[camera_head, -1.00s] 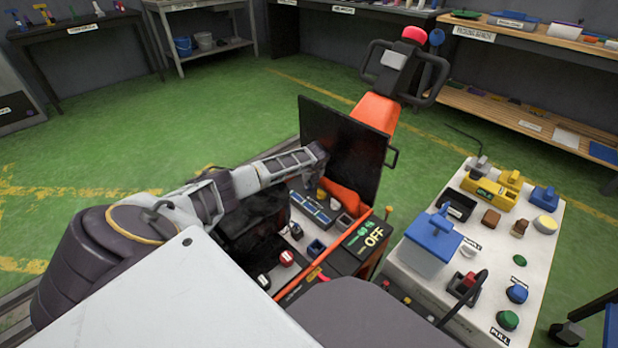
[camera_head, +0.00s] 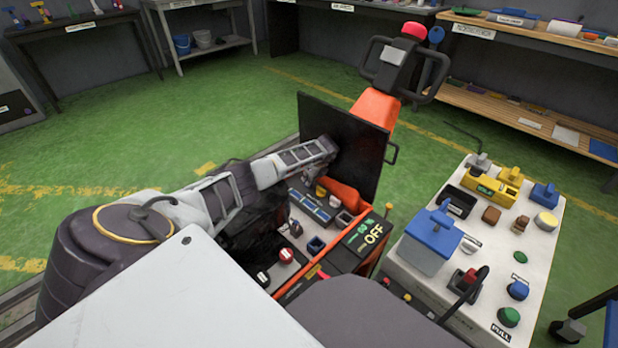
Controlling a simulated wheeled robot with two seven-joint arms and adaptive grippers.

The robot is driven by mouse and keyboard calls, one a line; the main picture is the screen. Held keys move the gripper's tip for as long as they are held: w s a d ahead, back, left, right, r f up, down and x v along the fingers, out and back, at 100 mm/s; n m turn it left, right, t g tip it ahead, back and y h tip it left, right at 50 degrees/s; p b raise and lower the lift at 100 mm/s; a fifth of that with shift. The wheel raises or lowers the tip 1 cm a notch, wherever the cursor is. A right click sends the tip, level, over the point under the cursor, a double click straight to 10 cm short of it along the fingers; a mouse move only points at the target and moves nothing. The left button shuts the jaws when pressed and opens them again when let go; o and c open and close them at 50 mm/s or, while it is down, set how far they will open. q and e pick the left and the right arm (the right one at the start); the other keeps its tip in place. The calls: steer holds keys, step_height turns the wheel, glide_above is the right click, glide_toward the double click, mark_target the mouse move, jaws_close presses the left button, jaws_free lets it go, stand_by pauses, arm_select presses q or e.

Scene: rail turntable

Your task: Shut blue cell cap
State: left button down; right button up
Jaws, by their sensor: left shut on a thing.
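The open orange-edged cabinet (camera_head: 345,262) has a raised black lid (camera_head: 362,158). Inside it lies a row of blue cells (camera_head: 316,207) in a dark holder. A small yellow part (camera_head: 321,190) stands just behind the row. I cannot make out which part is the blue cell cap. My left gripper (camera_head: 326,165) is at the back of the cabinet, close in front of the lid and above the cells. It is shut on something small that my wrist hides. My right gripper is not in view.
A red knob (camera_head: 286,256) and small sockets sit in the cabinet's front part. A white table (camera_head: 480,275) at right holds a blue-lidded box (camera_head: 431,240), a yellow block (camera_head: 492,190) and buttons. Green floor (camera_head: 225,115) behind is clear.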

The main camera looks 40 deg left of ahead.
arm_select(q)
steer(key=shift+w+d, duration=0.1)
steer(key=shift+d, duration=0.05)
steer(key=c, duration=1.5)
jaws_free()
steer(key=v, duration=1.2)
